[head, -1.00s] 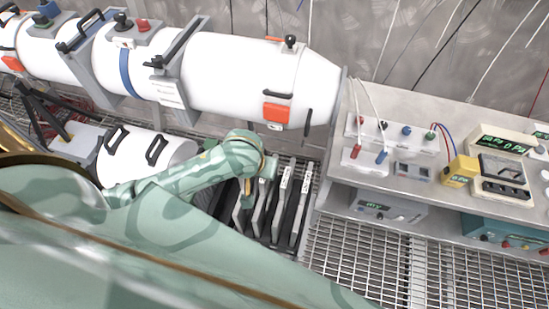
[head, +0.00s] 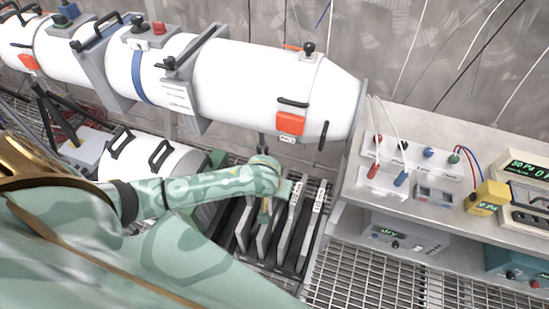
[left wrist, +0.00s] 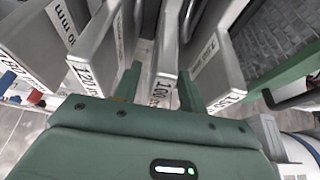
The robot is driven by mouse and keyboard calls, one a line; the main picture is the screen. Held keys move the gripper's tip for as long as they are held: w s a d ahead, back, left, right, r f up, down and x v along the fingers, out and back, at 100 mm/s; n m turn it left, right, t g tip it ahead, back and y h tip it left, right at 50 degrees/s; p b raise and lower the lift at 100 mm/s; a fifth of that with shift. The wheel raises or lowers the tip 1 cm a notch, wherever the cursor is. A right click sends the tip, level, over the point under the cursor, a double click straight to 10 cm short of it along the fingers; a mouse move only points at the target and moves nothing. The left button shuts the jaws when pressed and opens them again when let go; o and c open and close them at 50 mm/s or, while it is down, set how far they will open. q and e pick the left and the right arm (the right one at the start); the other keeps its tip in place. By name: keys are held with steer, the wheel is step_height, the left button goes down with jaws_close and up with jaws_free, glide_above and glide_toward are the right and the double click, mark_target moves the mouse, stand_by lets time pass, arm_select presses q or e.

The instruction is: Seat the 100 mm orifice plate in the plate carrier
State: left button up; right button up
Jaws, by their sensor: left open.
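The 100 mm orifice plate is a grey slab with a "100" label (left wrist: 165,58), upright between other plates in the left wrist view. My left gripper (left wrist: 160,92) is open, with one green finger on each side of this plate's labelled edge. I cannot tell whether the fingers touch it. In the head view my left gripper (head: 267,207) is over the plate rack and hides part of the plates. I cannot make out the plate carrier with certainty. My right gripper is not in view.
Neighbouring plates labelled 120 (left wrist: 95,55) and 150 (left wrist: 217,75) stand close on both sides. A white tube (head: 255,80) runs above and behind the rack. A steel bench (head: 405,205) with instruments stands to the right. Grating floor (head: 385,270) in front is clear.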

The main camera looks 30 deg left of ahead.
arm_select(q)
steer(key=shift+w+f, duration=0.15)
steer(key=shift+f, duration=0.2)
steer(key=shift+r, duration=0.1)
jaws_close()
stand_by(1.1)
